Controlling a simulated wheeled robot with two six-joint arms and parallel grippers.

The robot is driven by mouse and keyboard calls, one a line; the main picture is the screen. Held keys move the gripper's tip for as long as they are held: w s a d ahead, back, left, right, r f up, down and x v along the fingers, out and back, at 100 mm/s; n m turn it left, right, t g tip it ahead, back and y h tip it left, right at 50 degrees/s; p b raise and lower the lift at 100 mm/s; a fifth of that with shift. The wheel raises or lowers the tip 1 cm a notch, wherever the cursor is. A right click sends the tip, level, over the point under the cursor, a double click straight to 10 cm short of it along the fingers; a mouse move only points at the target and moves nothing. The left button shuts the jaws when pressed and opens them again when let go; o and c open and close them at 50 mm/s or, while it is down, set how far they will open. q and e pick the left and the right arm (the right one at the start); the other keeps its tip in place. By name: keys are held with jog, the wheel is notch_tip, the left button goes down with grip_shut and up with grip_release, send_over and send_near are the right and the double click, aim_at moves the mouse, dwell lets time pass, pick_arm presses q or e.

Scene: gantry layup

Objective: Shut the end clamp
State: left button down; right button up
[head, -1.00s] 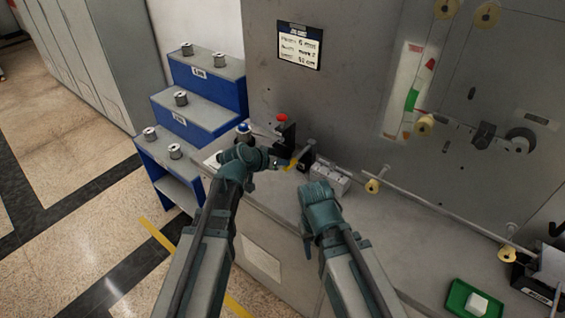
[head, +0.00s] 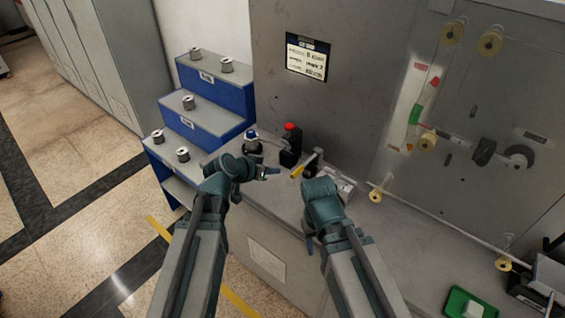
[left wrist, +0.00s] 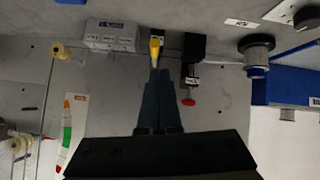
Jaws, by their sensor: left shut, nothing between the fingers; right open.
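The end clamp, as I take it, is a small dark block (head: 312,160) on the bench against the grey machine wall, with a yellow-tipped lever (head: 297,172) slanting out toward the front left. My left gripper (head: 272,171) is shut and empty, just left of the yellow tip with a small gap in the head view. In the left wrist view the shut fingers (left wrist: 158,110) point at the yellow tip (left wrist: 155,48); contact cannot be told there. My right gripper (head: 310,243) is open, low at the bench's front edge, apart from the clamp and partly hidden by its own wrist.
A black block with a red knob (head: 290,145) stands just left of the clamp; a blue-topped dark item (head: 252,143) is further left. A grey labelled block (left wrist: 110,35) sits beside the clamp. Blue steps (head: 205,115) hold several spools. A green tray (head: 452,305) lies front right.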

pick_arm(q)
jog(key=shift+s+a+r, duration=0.2)
jog(key=shift+s+a, duration=0.2)
jog(key=shift+s, duration=0.15)
jog(key=shift+s+a+r, duration=0.15)
jog(key=shift+s+a, duration=0.25)
jog(key=shift+s, duration=0.1)
jog(key=s+d+f+g+y, duration=0.2)
jog(key=s+f+g+y, duration=0.1)
jog(key=s, duration=0.5)
jog(key=s+d+f+g+y, duration=0.2)
jog(key=s+f+g+y, duration=0.2)
jog(key=s, duration=0.5)
jog(key=shift+f+n+g+y, duration=0.3)
jog(key=shift+f+n+g, duration=0.1)
jog(key=shift+f+g, duration=0.4)
jog(key=shift+s+d+r, duration=0.1)
jog(key=shift+d, duration=0.05)
